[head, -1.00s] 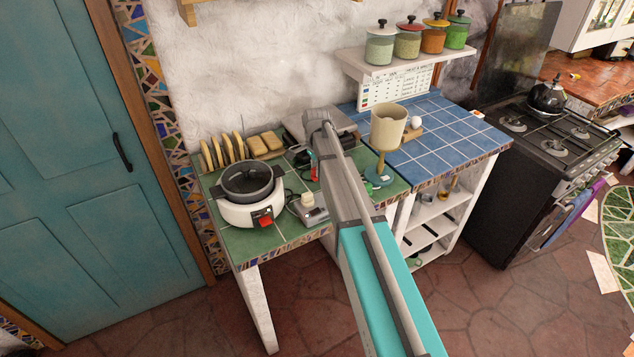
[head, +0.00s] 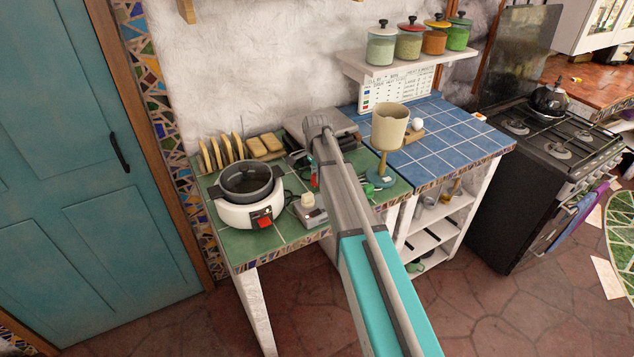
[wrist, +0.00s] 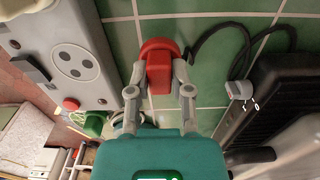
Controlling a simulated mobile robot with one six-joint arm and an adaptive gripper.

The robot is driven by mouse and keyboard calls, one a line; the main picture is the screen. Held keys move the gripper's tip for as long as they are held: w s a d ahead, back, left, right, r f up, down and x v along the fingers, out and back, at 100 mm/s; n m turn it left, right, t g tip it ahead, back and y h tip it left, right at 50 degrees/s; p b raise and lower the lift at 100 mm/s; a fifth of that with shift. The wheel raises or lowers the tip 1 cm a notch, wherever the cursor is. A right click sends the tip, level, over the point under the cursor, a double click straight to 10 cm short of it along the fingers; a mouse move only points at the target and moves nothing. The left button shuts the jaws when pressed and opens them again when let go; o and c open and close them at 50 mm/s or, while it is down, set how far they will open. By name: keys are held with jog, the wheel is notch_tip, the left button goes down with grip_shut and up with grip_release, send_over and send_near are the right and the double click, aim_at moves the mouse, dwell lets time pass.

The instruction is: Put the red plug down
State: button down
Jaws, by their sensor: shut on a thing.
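The red plug (wrist: 158,62) is between the two grey fingers of my gripper (wrist: 158,80) in the wrist view. The gripper is shut on it, and green tiles lie behind it. I cannot tell whether the plug touches the tiles. In the head view, my arm hides most of the gripper, and only a small bit of red shows beside the arm over the green-tiled counter (head: 290,232).
A grey socket panel (wrist: 75,62) is at the left in the wrist view, with a green object (wrist: 95,123) near it. A white cooker (head: 240,214) stands on the counter's left.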

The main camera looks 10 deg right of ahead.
jog(key=shift+f+b, duration=0.35)
jog(key=shift+f, duration=0.25)
jog(key=shift+f, duration=0.15)
jog(key=c, duration=0.5)
grip_release()
jog(key=shift+c, duration=0.2)
jog(key=shift+r, duration=0.2)
notch_tip(320, 180, up, 12)
jog(key=p, duration=1.2)
